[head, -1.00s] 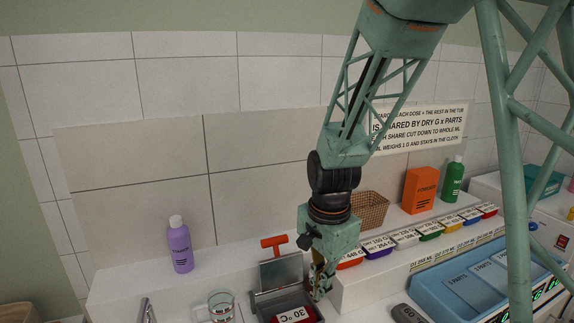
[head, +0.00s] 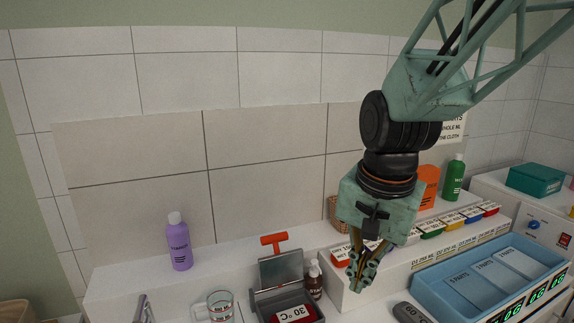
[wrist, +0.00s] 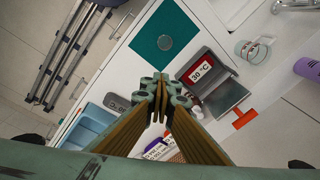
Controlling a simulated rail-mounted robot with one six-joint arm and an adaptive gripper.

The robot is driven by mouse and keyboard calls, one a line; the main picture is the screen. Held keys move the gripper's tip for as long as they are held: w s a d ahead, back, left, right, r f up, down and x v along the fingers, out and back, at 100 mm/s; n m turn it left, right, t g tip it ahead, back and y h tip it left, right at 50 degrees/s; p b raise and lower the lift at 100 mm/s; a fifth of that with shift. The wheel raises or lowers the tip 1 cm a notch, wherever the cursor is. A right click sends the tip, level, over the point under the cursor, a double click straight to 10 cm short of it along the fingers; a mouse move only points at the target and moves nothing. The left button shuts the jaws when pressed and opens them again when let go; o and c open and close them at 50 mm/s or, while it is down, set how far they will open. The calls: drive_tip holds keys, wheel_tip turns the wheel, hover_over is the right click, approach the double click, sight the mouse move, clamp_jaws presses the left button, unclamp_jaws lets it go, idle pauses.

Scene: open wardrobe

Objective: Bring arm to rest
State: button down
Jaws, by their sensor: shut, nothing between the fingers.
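My gripper (head: 358,276) is shut and empty, pointing down in front of the white ledge, right of the open grey box. In the wrist view its fingertips (wrist: 161,88) meet above the counter, near a dark green mat (wrist: 165,43). My arm reaches in from the upper right in the head view. It hides part of the wall sign and the wicker basket.
An open grey box (head: 281,270) with a 30 °C label and a brown bottle (head: 314,280) stand left of my gripper. A glass beaker (head: 220,305) and purple bottle (head: 179,243) are further left. A blue tray (head: 440,293) and several labelled tubs lie right.

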drive_tip(key=s+d+r+n+t+b, duration=0.1)
drive_tip(key=s+d+r+n, duration=0.2)
drive_tip(key=s, duration=0.8)
drive_tip(key=s+d+r+n+t+b, duration=0.1)
drive_tip(key=s+d+r+n+b, duration=0.1)
drive_tip(key=s, duration=0.9)
drive_tip(key=shift+d+r+n+b, duration=0.3)
drive_tip(key=shift+d+r+n, duration=0.25)
drive_tip(key=shift+d+n, duration=0.3)
drive_tip(key=shift+a, duration=0.1)
idle(0.4)
drive_tip(key=shift+c, duration=0.2)
unclamp_jaws()
idle(0.6)
